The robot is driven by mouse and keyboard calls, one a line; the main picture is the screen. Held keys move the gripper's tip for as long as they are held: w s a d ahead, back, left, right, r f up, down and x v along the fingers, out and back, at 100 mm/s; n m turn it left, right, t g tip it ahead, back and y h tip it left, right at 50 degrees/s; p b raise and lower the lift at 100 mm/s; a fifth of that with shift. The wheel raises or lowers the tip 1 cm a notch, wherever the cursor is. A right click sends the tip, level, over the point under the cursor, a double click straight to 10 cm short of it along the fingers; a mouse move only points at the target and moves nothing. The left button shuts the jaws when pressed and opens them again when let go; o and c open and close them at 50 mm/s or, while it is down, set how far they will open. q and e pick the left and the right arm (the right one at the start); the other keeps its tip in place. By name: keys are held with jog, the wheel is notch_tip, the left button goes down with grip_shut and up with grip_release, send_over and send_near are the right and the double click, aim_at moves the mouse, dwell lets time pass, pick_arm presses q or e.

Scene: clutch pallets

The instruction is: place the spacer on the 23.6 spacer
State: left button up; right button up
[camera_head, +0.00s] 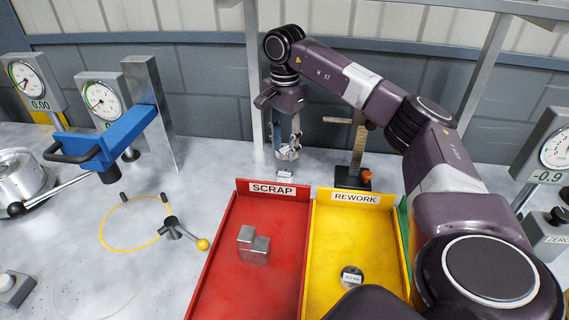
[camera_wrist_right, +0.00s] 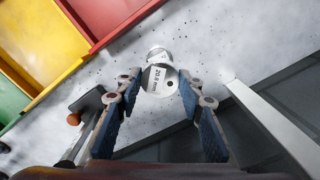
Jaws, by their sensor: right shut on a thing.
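My right gripper (camera_head: 288,150) hangs over the table behind the scrap tray, pointing down. It is shut on a short metal spacer, which shows in the right wrist view (camera_wrist_right: 160,79) between the fingertips with a label that seems to read 20.8 mm. Just beyond it in the right wrist view is a second metal piece (camera_wrist_right: 158,53), partly hidden by the held spacer. In the head view a small metal piece (camera_head: 285,174) stands on the table below the gripper, apart from it; its label is unreadable. My left gripper is not in view.
The red scrap tray (camera_head: 220,262) holds grey metal blocks (camera_head: 253,246). The yellow rework tray (camera_head: 323,240) holds a labelled round piece (camera_head: 351,276). A stand with an orange knob (camera_head: 362,175) is right of the gripper. Dial gauges (camera_head: 101,98) and a blue fixture (camera_head: 128,132) stand left.

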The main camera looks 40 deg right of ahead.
aim_at(285, 173)
notch_tip(285, 173, down, 2)
jog(key=shift+f, duration=0.1)
notch_tip(285, 173, down, 4)
jog(key=shift+r+p, duration=0.15)
jog(key=shift+p, duration=0.3)
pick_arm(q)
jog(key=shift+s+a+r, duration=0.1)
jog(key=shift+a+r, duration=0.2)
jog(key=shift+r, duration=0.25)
pick_arm(e)
jog(key=shift+f, duration=0.2)
jog(key=o, duration=1.4)
jog(key=shift+f, duration=0.1)
jog(key=shift+o, duration=0.2)
notch_tip(285, 173, up, 11)
jog(key=shift+r+b, duration=0.15)
jog(key=shift+b, duration=0.75)
jog(key=shift+r, duration=0.55)
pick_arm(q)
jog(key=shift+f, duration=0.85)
